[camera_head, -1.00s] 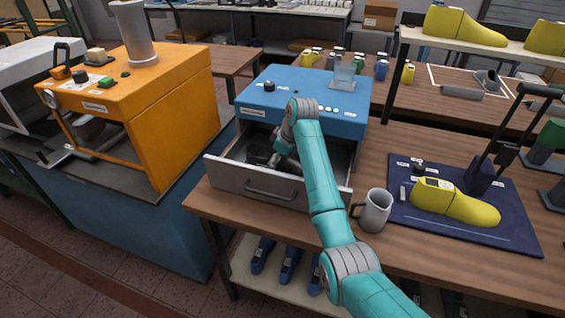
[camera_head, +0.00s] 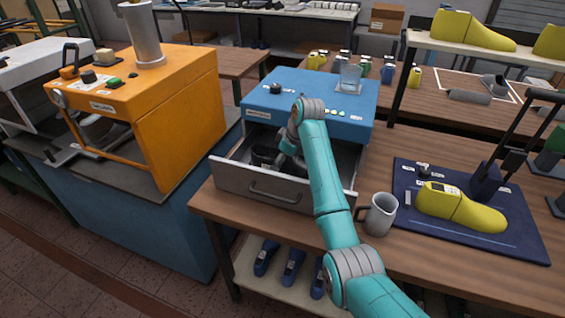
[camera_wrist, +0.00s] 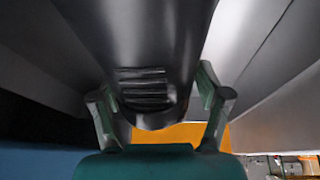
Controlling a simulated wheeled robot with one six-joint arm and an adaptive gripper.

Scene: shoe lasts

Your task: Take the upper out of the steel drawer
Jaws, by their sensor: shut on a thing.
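The steel drawer (camera_head: 232,180) stands pulled out from the blue machine (camera_head: 318,108). The dark upper (camera_head: 264,155) is at the drawer's left part, within or just above its opening; its exact height is hard to tell. My gripper (camera_head: 281,158) is at the upper's right side, partly hidden by my wrist. In the wrist view the upper (camera_wrist: 150,50) is a smooth dark shape with several ridges near its end. It lies between the two fingers of my gripper (camera_wrist: 160,102), which is shut on it.
A grey mug (camera_head: 380,214) stands on the bench right of the drawer. A dark blue mat (camera_head: 415,178) holds a yellow shoe last (camera_head: 460,207). An orange machine (camera_head: 180,125) stands to the left. Bare bench top lies in front of the drawer.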

